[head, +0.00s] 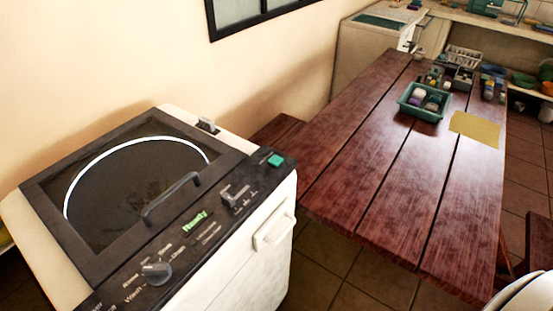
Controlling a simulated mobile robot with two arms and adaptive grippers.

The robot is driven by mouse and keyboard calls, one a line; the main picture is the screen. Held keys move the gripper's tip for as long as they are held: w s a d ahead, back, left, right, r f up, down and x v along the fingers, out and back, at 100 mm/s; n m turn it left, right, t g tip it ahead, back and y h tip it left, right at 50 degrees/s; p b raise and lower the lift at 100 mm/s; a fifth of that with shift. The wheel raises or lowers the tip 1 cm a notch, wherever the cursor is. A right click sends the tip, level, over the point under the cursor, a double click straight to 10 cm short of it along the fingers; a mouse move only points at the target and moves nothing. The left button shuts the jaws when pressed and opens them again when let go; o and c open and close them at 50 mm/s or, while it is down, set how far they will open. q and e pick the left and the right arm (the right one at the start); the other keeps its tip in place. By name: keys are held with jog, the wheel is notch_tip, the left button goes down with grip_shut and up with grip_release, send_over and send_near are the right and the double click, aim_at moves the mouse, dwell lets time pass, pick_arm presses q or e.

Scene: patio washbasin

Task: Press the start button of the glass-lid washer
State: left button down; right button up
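The glass-lid washer (215,265) stands at the left of the head view, white with a black top. Its dark glass lid (135,185) is closed, with a pale ring under the glass and a black handle (172,199). The black control panel runs along the front edge. Neither of my grippers is clearly visible.
A long reddish wooden table (375,160) stands right of the washer, holding a green bin (424,115) with items, a yellow cloth (475,129) and bottles. Another white appliance (362,50) is at the back. Tiled floor shows between washer and table. A white rounded object fills the bottom right corner.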

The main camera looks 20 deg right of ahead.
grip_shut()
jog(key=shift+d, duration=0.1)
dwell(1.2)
